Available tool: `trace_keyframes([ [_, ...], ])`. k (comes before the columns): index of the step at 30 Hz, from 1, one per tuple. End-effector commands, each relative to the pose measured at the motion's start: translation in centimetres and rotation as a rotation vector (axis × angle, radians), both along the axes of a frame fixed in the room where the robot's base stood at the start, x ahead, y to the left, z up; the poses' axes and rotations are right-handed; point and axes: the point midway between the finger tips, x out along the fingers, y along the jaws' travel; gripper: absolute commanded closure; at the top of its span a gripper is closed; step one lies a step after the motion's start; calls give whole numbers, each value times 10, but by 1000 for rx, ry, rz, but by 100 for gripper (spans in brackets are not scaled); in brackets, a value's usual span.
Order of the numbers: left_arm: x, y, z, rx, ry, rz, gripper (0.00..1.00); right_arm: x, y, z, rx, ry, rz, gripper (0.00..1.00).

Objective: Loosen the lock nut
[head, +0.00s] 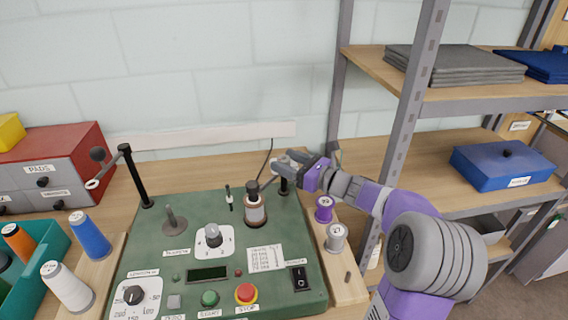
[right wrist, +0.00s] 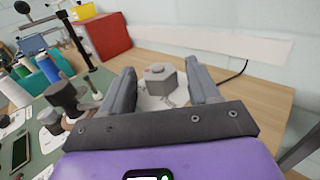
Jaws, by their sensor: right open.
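My right gripper (right wrist: 160,74) is open, with one finger on each side of the nut and gaps showing between. In the head view my right gripper (head: 284,162) is at the back right corner of the green machine (head: 150,240), and it mostly hides the nut there. My left gripper is not in view.
A purple spool (head: 323,209) and a grey spool (head: 337,238) stand on the wooden strip at right. A metal shelf upright (head: 400,140) rises close to my right arm.

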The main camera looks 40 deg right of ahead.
Motion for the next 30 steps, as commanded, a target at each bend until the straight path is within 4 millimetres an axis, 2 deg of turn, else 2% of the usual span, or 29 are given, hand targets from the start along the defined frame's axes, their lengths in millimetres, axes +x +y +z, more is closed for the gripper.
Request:
trace_keyframes([
  [4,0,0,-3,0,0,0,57,11,4,-1,0,0,1,39],
  [13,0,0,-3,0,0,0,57,13,4,0,1,0,0,41],
  [22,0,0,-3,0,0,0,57,13,4,0,1,0,0,86],
  [23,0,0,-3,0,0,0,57,13,4,0,1,0,0,89],
  [30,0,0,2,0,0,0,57,13,4,1,2,2,24,89],
])
